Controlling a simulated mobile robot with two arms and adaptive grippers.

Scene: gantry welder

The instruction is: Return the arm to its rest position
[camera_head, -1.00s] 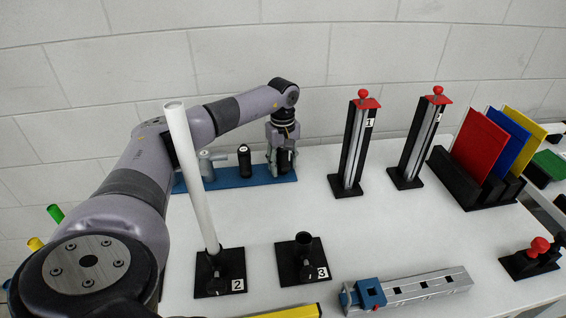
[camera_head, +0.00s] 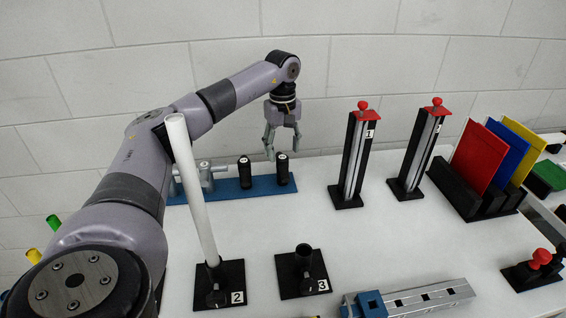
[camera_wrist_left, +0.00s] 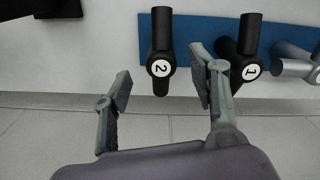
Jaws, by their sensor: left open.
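My left arm comes in from the left in the head view, and its gripper (camera_head: 281,143) hangs above the back of the table. The gripper is open and empty, with its fingers pointing down. In the left wrist view the open fingers (camera_wrist_left: 160,95) show, with a black piece marked 2 (camera_wrist_left: 161,50) beyond the gap and one marked 1 (camera_wrist_left: 247,50) beyond the right finger. My right gripper is not in view.
A tall white tube (camera_head: 192,185) stands tilted in holder 2 (camera_head: 220,287), near my arm. Holder 3 (camera_head: 303,272) is beside it. Two red-topped columns (camera_head: 355,155) (camera_head: 420,150) and a rack with coloured plates (camera_head: 480,155) stand to the right. A metal rail (camera_head: 425,298) lies in front.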

